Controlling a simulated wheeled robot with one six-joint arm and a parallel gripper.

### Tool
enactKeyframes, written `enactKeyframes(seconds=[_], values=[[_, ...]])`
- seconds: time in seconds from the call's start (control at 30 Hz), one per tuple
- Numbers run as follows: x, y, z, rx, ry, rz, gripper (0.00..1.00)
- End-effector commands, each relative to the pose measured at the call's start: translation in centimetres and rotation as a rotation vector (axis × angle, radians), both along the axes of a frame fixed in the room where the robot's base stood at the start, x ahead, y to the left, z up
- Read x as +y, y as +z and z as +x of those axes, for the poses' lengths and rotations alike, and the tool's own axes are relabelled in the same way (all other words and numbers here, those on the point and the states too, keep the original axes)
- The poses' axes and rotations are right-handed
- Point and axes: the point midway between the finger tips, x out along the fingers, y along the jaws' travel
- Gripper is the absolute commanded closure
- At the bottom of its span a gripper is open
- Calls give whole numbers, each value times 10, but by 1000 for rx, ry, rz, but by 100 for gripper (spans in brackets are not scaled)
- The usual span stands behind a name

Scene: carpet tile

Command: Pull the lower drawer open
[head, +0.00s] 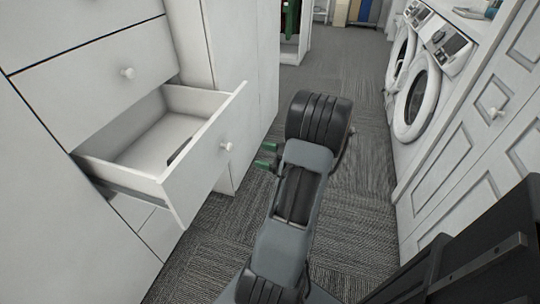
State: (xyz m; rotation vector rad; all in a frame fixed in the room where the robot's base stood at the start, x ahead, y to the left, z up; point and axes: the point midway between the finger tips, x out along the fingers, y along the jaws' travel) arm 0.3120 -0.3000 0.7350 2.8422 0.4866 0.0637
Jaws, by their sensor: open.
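A white drawer (208,160) stands pulled out of the white cabinet on the left, below a shut drawer (95,85) with its own round knob (128,73). The open drawer has a round white knob (227,146) on its front. Its inside shows, with a small dark slot or item near the front wall that I cannot make out. My gripper (266,155), with green fingertips, is open just right of that knob, apart from it in the picture. Most of the gripper body is hidden behind my arm.
Tall white cabinet panels (240,60) stand behind the open drawer. White front-loading machines (418,98) and white panelled doors (490,140) line the right side. Grey carpet (345,215) lies clear between the two sides and runs to the back.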

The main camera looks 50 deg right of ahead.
Motion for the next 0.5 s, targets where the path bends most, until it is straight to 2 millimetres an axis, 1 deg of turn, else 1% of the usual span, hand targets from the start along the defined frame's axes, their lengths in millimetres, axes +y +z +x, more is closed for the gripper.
enactKeyframes(seconds=[0.1,0.2,0.5], values=[[-4,0,-11,0,-2,0,37],[-6,0,-16,0,-1,0,37],[-7,0,-18,0,0,-1,37]])
